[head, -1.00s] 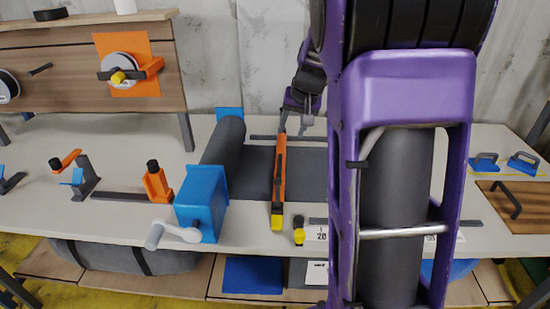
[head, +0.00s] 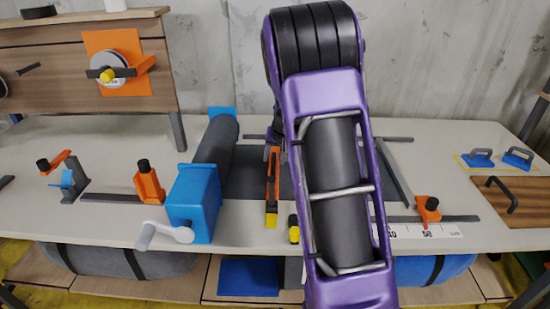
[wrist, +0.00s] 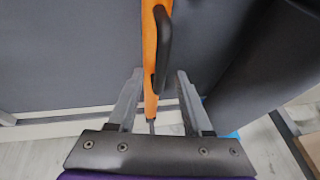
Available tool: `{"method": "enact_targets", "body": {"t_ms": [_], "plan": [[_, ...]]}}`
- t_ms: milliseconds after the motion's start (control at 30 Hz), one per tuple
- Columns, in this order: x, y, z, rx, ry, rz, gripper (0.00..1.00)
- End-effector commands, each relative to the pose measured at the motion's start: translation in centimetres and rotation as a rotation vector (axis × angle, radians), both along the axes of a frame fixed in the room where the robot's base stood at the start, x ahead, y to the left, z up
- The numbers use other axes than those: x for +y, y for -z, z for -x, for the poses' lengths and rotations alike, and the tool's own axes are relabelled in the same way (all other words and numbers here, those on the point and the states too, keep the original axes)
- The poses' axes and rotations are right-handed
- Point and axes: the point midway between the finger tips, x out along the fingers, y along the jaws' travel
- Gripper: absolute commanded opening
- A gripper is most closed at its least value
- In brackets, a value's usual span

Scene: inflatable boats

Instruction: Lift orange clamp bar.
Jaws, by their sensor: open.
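The orange clamp bar (head: 272,180) lies lengthwise across the dark grey sheet on the bench, with a yellow piece at its near end. In the head view my arm stands just right of it and covers part of its far end. In the wrist view the clamp bar (wrist: 149,55), with a black handle on it, runs between the two fingers of my gripper (wrist: 156,85). The fingers are open, one on each side of the bar, with gaps showing. How high the fingers are above the bar is hard to tell.
A blue roller housing (head: 194,203) with a grey crank stands left of the bar. A black-and-yellow piece (head: 293,228) sits close to the bar's near end. An orange stop (head: 428,209) is on a dark rail at right.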

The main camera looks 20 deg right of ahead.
Motion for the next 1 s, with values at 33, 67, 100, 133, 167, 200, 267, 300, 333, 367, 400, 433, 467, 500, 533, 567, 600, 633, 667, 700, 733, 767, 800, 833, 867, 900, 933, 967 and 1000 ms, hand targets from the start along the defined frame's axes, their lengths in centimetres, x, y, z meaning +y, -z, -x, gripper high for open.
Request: {"method": "enact_targets", "body": {"t_ms": [33, 67, 100, 133, 167, 200, 267, 300, 333, 367, 400, 433, 467, 500, 533, 567, 600, 633, 667, 700, 733, 767, 800, 833, 867, 900, 933, 967, 1000], "plan": [[-0.01, 0.03, -0.03, 0.0, 0.0, 0.0, 0.5], [-0.01, 0.03, -0.03, 0.0, 0.0, 0.0, 0.5], [0.0, 0.02, -0.03, 0.0, 0.0, 0.0, 0.5], [0.0, 0.01, -0.03, 0.0, 0.0, 0.0, 0.5], [0.0, 0.01, -0.03, 0.0, 0.0, 0.0, 0.5], [0.0, 0.0, -0.02, 0.0, 0.0, 0.0, 0.5], [0.0, 0.0, -0.02, 0.0, 0.0, 0.0, 0.41], [0.0, -0.01, -0.01, 0.0, 0.0, 0.0, 0.33], [0.0, -0.01, -0.01, 0.0, 0.0, 0.0, 0.28], [0.0, -0.01, -0.01, 0.0, 0.0, 0.0, 0.23], [0.01, -0.01, 0.0, 0.0, 0.0, 0.0, 0.15], [0.01, -0.01, 0.0, 0.0, 0.0, 0.0, 0.1], [0.01, -0.01, 0.0, 0.0, 0.0, 0.0, 0.05], [0.01, -0.01, 0.0, 0.0, 0.0, 0.0, 0.0], [0.01, -0.01, 0.0, 0.0, 0.0, 0.0, 0.0], [0.01, -0.01, 0.0, 0.0, 0.0, 0.0, 0.0], [0.01, -0.01, 0.0, 0.0, 0.0, 0.0, 0.0], [0.01, -0.01, 0.0, 0.0, 0.0, 0.0, 0.0], [0.01, -0.01, 0.01, 0.0, 0.0, 0.0, 0.0], [0.01, -0.01, 0.01, 0.0, 0.0, 0.0, 0.0], [0.01, -0.01, 0.01, 0.0, 0.0, 0.0, 0.0], [0.01, -0.01, 0.01, 0.0, 0.0, 0.0, 0.0], [0.01, -0.02, 0.01, 0.0, 0.0, 0.0, 0.0], [0.01, -0.02, 0.01, 0.0, 0.0, 0.0, 0.0], [0.01, -0.02, 0.01, 0.001, 0.0, 0.0, 0.0], [0.01, -0.02, 0.01, 0.001, 0.0, 0.0, 0.0], [0.01, -0.02, 0.01, 0.001, 0.0, 0.0, 0.0], [0.0, -0.01, 0.02, 0.001, 0.0, 0.0, 0.0], [0.0, -0.01, 0.02, 0.001, 0.0, 0.0, 0.0]]}}
